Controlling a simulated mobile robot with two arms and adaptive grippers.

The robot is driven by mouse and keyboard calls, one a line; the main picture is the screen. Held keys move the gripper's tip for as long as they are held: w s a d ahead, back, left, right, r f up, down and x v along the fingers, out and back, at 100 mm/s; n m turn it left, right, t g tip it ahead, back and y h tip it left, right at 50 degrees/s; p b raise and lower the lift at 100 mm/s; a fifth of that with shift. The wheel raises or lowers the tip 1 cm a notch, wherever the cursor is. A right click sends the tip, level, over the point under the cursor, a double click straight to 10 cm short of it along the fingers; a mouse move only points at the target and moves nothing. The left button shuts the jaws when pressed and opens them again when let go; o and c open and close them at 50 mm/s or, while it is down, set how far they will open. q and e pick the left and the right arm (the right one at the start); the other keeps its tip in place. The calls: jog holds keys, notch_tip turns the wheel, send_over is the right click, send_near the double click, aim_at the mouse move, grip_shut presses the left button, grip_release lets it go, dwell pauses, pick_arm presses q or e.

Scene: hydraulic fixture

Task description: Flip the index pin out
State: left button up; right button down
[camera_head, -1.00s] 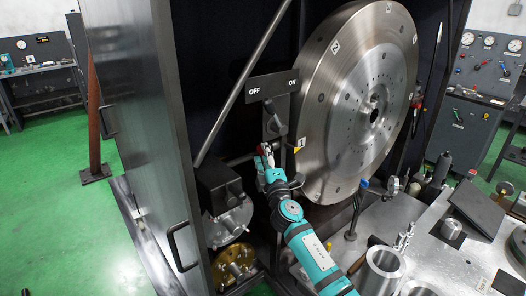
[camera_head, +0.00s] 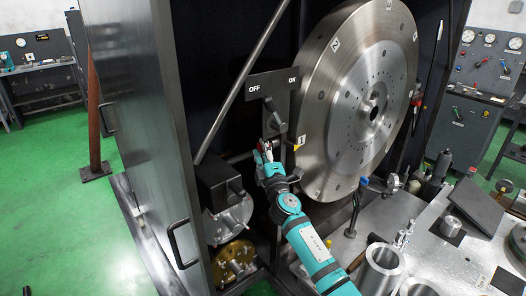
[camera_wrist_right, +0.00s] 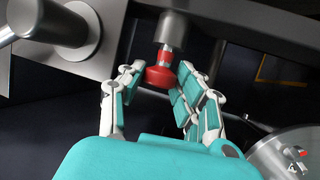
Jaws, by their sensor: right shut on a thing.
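The index pin's red knob (camera_wrist_right: 160,75) hangs below a grey cylindrical sleeve (camera_wrist_right: 174,28) in the right wrist view. My right gripper (camera_wrist_right: 160,82) has its fingers closed around the knob, one on each side. In the head view my right gripper (camera_head: 264,155) is at the left edge of the big steel disc (camera_head: 355,100), below the OFF/ON plate (camera_head: 272,84). The knob is small and partly covered by the fingers in the head view. My left gripper is out of view.
A black box (camera_head: 220,183) and a brass flange (camera_head: 236,262) sit left of my right arm. The cabinet door (camera_head: 135,130) stands further left. A metal worktop (camera_head: 420,235) with steel cylinders (camera_head: 381,268) lies to the right.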

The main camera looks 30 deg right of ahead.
jog(key=a, duration=0.3)
jog(key=shift+s+a+f, duration=0.1)
jog(key=shift+a+f, duration=0.05)
jog(key=c, duration=1.2)
grip_release()
jog(key=shift+a, duration=0.15)
jog(key=v, duration=1.2)
jog(key=shift+s, duration=0.1)
